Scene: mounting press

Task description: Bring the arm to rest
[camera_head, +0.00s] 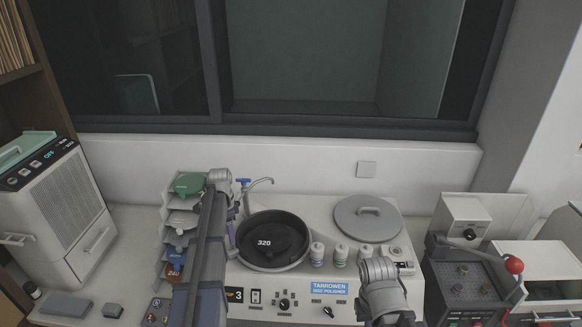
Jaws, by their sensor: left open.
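My left arm rises from the bottom edge, left of the disc polisher (290,290). Its wrist is bent over at the top beside the blue tap. My left gripper (234,208) is small in view, partly hidden behind my own arm, and open. I see nothing held in it. It is near the left rim of the black polishing bowl (264,240) marked 320; whether it touches anything I cannot tell. A grey part of my right arm shows at the bottom, right of the middle, in front of the polisher. My right gripper does not show.
A rack with green and other coloured discs (188,184) stands just left of my left arm. Several white bottles (341,254) and a round grey lid (367,218) are on the polisher. A red-knobbed lever press (467,281) is right; a white machine (67,213) is left.

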